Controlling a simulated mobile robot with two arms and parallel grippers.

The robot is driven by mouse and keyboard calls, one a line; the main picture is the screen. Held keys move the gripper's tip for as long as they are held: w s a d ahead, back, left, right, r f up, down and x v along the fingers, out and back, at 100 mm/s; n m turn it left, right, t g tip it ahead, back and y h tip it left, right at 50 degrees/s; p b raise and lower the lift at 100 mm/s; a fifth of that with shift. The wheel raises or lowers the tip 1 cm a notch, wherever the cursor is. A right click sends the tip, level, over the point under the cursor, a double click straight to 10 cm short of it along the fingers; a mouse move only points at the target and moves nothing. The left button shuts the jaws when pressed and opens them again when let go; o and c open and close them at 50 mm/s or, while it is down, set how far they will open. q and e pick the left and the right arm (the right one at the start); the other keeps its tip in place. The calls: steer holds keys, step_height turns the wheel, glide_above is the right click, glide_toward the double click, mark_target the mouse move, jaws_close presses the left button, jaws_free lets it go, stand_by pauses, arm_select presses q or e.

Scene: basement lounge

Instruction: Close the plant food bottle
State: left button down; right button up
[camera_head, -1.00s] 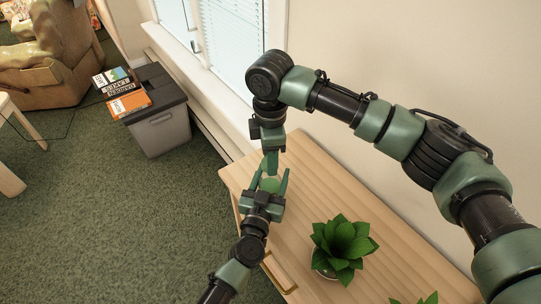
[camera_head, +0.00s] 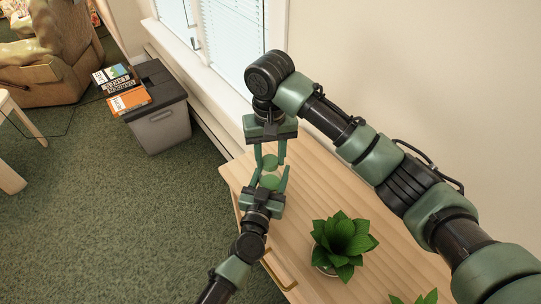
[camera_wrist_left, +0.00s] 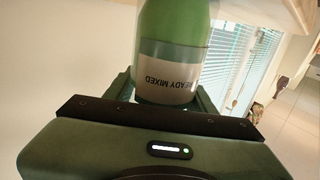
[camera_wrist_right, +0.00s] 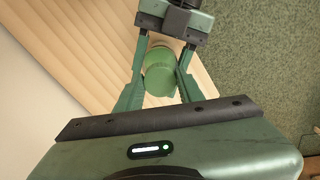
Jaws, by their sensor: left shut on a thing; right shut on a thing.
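The plant food bottle (camera_wrist_left: 172,50) is green with a white label reading "READY MIXED" in the left wrist view. My left gripper (camera_head: 270,183) is shut on it, above the wooden cabinet top. My right gripper (camera_head: 270,158) is shut on a round green cap (camera_head: 270,161), just beyond the bottle in the head view. In the right wrist view the cap (camera_wrist_right: 160,82) sits between my right fingers, in line with the bottle and my left gripper behind. I cannot tell whether cap and bottle touch or how far the cap is seated.
A potted plant (camera_head: 343,242) stands on the wooden cabinet (camera_head: 310,185), with another leafy plant (camera_head: 415,299) at the bottom edge. A window (camera_head: 232,40) and wall lie behind. A grey bin (camera_head: 160,118) with books (camera_head: 122,90) stands on the carpet at left.

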steer(key=m, duration=0.5)
steer(key=shift+a+m, duration=0.1)
steer(key=shift+m, duration=0.3)
steer(key=m, duration=0.2)
steer(key=shift+m, duration=0.3)
steer(key=m, duration=0.4)
steer(key=shift+m, duration=0.3)
steer(key=m, duration=0.5)
steer(key=shift+w, duration=0.1)
steer(key=o, duration=1.4)
steer(key=shift+c, duration=0.2)
step_height(320, 180, up, 12)
